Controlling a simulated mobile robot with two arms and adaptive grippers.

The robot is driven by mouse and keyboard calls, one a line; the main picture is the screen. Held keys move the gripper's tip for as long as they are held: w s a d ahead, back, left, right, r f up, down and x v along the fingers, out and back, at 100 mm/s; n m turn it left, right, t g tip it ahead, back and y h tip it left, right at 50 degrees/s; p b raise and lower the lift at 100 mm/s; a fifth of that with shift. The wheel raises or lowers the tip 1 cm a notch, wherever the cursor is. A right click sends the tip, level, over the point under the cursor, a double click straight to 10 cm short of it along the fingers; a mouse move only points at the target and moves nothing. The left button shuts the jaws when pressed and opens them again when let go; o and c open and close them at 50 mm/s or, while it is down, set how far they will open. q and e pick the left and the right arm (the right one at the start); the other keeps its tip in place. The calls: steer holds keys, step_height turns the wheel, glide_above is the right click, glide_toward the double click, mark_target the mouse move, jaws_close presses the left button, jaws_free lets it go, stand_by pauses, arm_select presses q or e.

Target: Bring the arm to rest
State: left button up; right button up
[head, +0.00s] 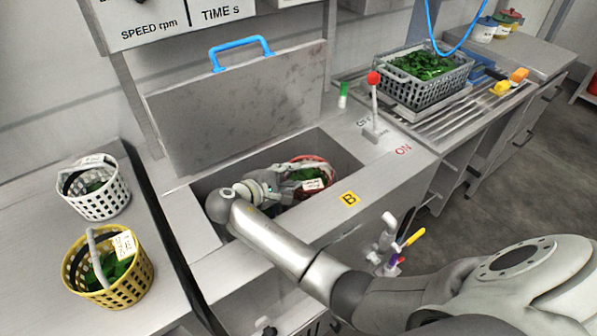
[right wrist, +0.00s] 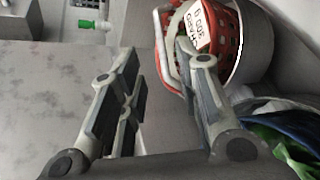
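My right arm reaches from the right of the head view into the open basin (head: 345,158) marked B. Its right gripper (head: 290,178) is inside the basin, beside a red basket (head: 325,164) with a white label. In the right wrist view the right gripper (right wrist: 157,58) has its fingers spread apart, with nothing gripped between them. The red basket (right wrist: 233,40) and its pale handle (right wrist: 163,60) lie just beyond the right-hand finger; whether they touch cannot be told. The arm hides part of the basin. My left gripper is not in view.
The basin's raised lid (head: 235,110) with a blue handle stands behind. A lever with a red knob (head: 374,78) rises at its right. White (head: 95,190) and yellow (head: 140,270) baskets stand left; a grey crate of greens (head: 425,90) sits back right. Taps (head: 388,240) stand in front.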

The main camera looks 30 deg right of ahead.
steer(key=shift+s+a+r, duration=0.2)
steer(key=shift+a, duration=0.2)
steer(key=shift+r, duration=0.1)
